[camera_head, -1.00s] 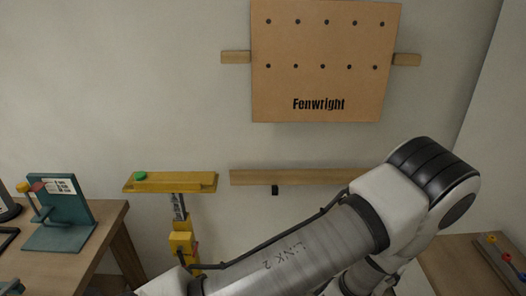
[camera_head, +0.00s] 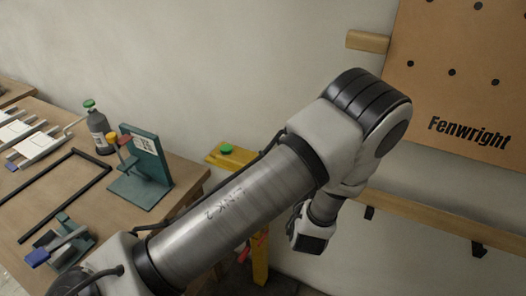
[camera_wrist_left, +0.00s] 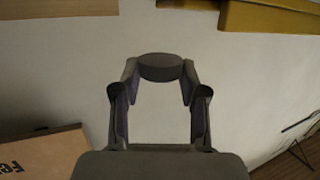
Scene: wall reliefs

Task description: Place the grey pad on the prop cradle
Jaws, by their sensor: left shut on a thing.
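My left gripper (camera_wrist_left: 160,88) is shut on the grey pad (camera_wrist_left: 160,67), a dark round disc held between its fingertips in the left wrist view. The pad is in the air, apart from the wall. In the head view my arm hides most of the yellow prop; its cradle (camera_head: 214,157) shows at the top, with a green round piece (camera_head: 226,149) on it. Part of a yellow post (camera_head: 260,262) shows below my arm. A yellow edge (camera_wrist_left: 270,18) is at the top right of the wrist view, apart from the pad. My right gripper is out of view.
A brown Fenwright board (camera_head: 455,85) hangs on the wall at right, above a wooden rail (camera_head: 430,215) with black brackets. A workbench (camera_head: 95,185) at left holds a green stand (camera_head: 145,170), a bottle (camera_head: 99,130), a black frame and a clamp.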

